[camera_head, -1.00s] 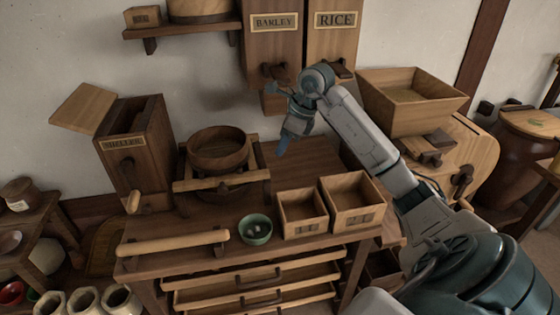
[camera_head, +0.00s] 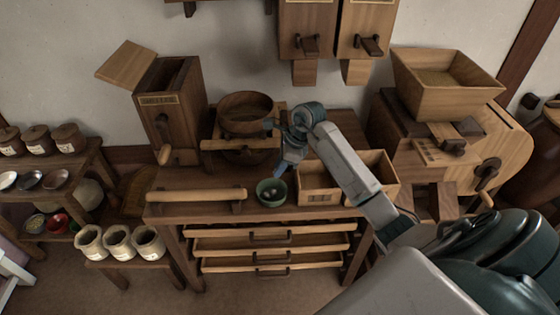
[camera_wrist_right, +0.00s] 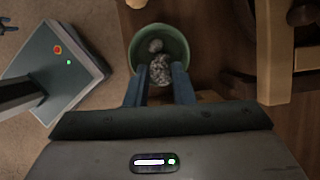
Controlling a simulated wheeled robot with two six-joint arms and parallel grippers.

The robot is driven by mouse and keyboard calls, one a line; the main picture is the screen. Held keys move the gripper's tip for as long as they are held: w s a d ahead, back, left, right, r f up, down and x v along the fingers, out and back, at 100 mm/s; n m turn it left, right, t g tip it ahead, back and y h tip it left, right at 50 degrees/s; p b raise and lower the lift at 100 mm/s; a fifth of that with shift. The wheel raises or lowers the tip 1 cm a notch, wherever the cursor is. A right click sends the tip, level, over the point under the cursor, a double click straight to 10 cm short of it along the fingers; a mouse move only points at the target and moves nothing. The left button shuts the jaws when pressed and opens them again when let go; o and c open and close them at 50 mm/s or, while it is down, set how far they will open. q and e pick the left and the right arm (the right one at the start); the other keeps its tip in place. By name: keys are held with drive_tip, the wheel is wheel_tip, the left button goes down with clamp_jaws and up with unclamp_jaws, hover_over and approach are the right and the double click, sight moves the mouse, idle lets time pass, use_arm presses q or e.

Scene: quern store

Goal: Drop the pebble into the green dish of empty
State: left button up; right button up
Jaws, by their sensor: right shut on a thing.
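The green dish (camera_head: 272,201) stands near the table's front edge, left of the open wooden boxes. It also shows in the right wrist view (camera_wrist_right: 133,57). My right gripper (camera_head: 279,170) points down just above the dish. In the wrist view its blue fingers (camera_wrist_right: 160,78) are shut on a speckled grey pebble (camera_wrist_right: 160,68), which appears over the dish's opening. A paler pebble (camera_wrist_right: 155,45) lies inside the dish. A small blue forked shape at the wrist view's left edge may be my left gripper (camera_wrist_right: 6,25); its state is too small to tell.
Two open wooden boxes (camera_head: 318,197) stand right of the dish, partly behind my right arm. A wooden roller (camera_head: 196,194) lies to its left. A round wooden sieve (camera_head: 246,128) stands behind. Drawers (camera_head: 270,246) sit below the tabletop.

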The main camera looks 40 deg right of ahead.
wheel_tip(320, 180, down, 2)
drive_tip(key=shift+f+b, duration=0.2)
drive_tip(key=shift+b, duration=0.1)
drive_tip(key=o, duration=1)
drive_tip(key=shift+r, duration=0.1)
drive_tip(key=b+v, duration=0.2)
drive_tip(key=v, duration=0.8)
drive_tip(key=shift+r, duration=0.35)
